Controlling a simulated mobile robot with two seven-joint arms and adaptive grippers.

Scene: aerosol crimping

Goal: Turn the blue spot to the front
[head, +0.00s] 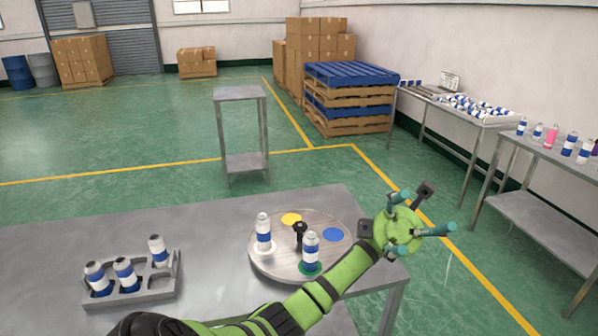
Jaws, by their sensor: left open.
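A round grey turntable (272,272) lies on the metal table, with a black knob (300,229) at its middle. The blue spot (334,235) is bare and lies on the turntable's right side. A yellow spot (291,219) is bare at the back. One white-and-blue can (311,249) stands on a green spot (317,272) at the front. Another can (263,232) stands on a whitish spot at the left. My left gripper (424,212) is open and empty, out to the right of the turntable beyond the blue spot. Its arm crosses the turntable's front right edge in the picture. My right gripper is not in view.
A grey rack (150,292) with three cans stands at the left on the table (210,245). A small metal stand (240,94) is behind. Side tables with cans (480,108) line the right wall, near stacked pallets (348,90).

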